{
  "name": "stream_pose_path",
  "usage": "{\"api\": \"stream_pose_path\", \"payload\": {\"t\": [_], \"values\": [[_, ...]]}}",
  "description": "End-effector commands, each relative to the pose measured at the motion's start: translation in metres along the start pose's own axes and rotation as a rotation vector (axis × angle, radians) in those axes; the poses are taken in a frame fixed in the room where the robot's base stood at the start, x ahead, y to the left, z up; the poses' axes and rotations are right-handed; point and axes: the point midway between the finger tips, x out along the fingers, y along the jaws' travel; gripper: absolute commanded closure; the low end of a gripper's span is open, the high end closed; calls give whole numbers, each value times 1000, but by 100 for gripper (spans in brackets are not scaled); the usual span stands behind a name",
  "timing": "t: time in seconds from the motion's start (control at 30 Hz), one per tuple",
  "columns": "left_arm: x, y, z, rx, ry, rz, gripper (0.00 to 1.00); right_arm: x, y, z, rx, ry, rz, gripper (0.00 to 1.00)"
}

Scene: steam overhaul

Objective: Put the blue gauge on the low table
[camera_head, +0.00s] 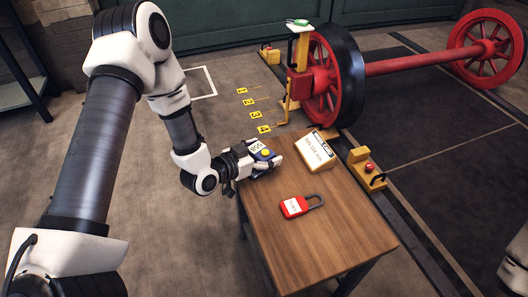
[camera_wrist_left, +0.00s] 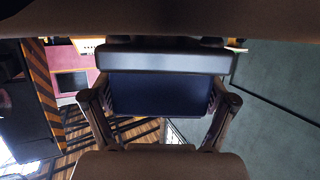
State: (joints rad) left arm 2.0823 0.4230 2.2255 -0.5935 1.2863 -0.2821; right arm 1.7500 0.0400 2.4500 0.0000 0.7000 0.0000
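The blue gauge (camera_head: 265,155) is a small dark blue block with a yellow spot and a white label beside it. My left gripper (camera_head: 255,161) is shut on it at the wooden low table's (camera_head: 310,245) far left corner. In the left wrist view the gauge's dark blue face (camera_wrist_left: 160,93) fills the space between the two fingers (camera_wrist_left: 160,110), which press on its sides. I cannot tell whether the gauge touches the tabletop. My right gripper is out of view; only a white part of my right arm shows at the right edge.
A red padlock (camera_head: 294,207) lies mid-table. A tilted white sign (camera_head: 315,151) stands at the table's far edge. The near part of the tabletop is clear.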

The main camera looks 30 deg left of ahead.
Motion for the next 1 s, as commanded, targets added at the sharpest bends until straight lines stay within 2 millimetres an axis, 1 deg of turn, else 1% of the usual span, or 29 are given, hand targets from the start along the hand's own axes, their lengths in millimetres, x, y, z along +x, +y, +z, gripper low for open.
{"api": "stream_pose_path", "payload": {"t": [0.37, 0.47, 0.57, 0.7, 0.8, 0.9, 1.0], "values": [[-1, 0, -3, 0, 1, 0, 0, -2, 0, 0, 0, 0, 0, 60], [-9, -1, -4, -4, 0, -3, 0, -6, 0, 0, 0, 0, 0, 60], [-28, -1, -7, -7, 0, -4, 0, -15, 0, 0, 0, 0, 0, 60], [-67, -2, -8, -11, 0, -6, 0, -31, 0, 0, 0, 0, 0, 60], [-90, -2, -8, -10, 0, -6, 0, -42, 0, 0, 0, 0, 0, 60], [-108, -1, -7, -7, 0, -5, 0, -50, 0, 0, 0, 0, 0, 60], [-118, 0, -5, -4, 0, -2, 0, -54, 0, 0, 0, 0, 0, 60]]}}
